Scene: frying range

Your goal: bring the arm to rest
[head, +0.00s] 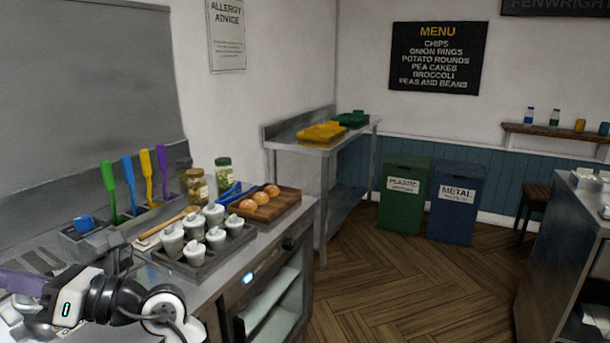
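Part of my arm (95,297) crosses the lower left corner, with black and white joints and a small green light. It is over the near left end of the steel counter (225,270) and hides part of it. My gripper's fingers do not show, so I cannot see whether it holds anything.
On the counter stand a dark tray of several lidded white pots (193,253), a wooden board (285,203) with round orange-brown items, jars (223,176) and coloured-handled utensils (145,168). Yellow and green trays lie on a steel table (300,144). Green (403,207) and blue bins (455,216) stand behind clear floor.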

